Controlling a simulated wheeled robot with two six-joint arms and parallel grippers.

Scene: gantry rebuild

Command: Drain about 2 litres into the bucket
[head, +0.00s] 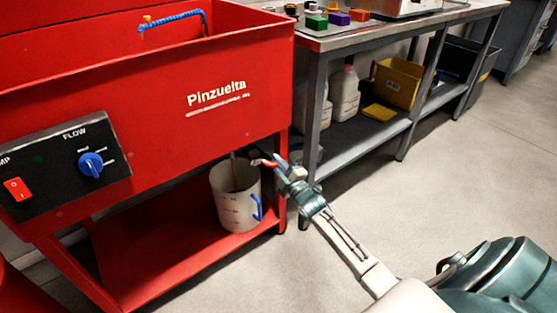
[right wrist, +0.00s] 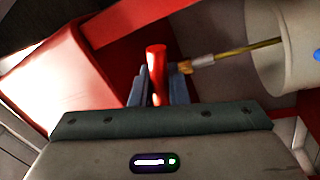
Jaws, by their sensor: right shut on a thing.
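A white bucket (head: 232,212) with dark level marks and a blue handle stands upright on the red lower shelf under the washer tank. Its rim and side also show in the right wrist view (right wrist: 288,75). A thin yellow-brown stream (right wrist: 235,55) runs from a metal drain spout (right wrist: 197,64) into the bucket. My right gripper (head: 278,167) is shut on the red valve lever (right wrist: 157,62), beside and right of the bucket. The liquid level in the bucket cannot be read. My left gripper is out of view.
The red washer tank (head: 150,100) hangs over the bucket; its front panel has a blue flow knob (head: 91,164) and a red switch (head: 17,188). A grey bench (head: 345,42) with bottles and a yellow bin (head: 398,82) stands right. Floor in front is clear.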

